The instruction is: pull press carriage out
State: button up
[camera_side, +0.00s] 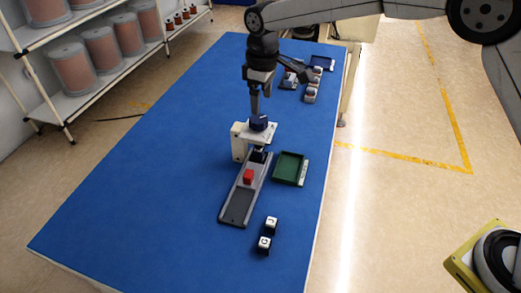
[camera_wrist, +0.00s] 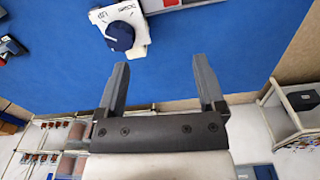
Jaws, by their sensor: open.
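The press (camera_side: 240,142) stands on the blue table, with a white body and top plate and a dark blue knob on top. It also shows in the wrist view (camera_wrist: 138,38). A grey rail track (camera_side: 236,208) runs from under the press toward the front of the table. A red block (camera_side: 248,176) sits on the track in front of the press. I cannot tell how much of the carriage lies under the press; the top plate hides that part. My gripper (camera_side: 254,108) is above and behind the knob, and its open fingers (camera_wrist: 160,78) hold nothing in the wrist view.
A green tray (camera_side: 289,168) lies right of the track. Two lettered cubes, one (camera_side: 272,225) behind the other (camera_side: 264,244), stand near its front end. Several small parts (camera_side: 311,92) and a blue tray (camera_side: 322,63) are at the back. The table's left side is clear.

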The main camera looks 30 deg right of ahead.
jog(key=shift+w+a+f+n, duration=0.5)
jog(key=shift+w+a+f, duration=0.1)
jog(key=shift+a, duration=1.05)
send_over(248, 173)
notch_tip(248, 173, down, 18)
jog(key=shift+s+r, duration=0.1)
jog(key=shift+r, duration=0.15)
jog(key=shift+f, duration=3.85)
grip_shut()
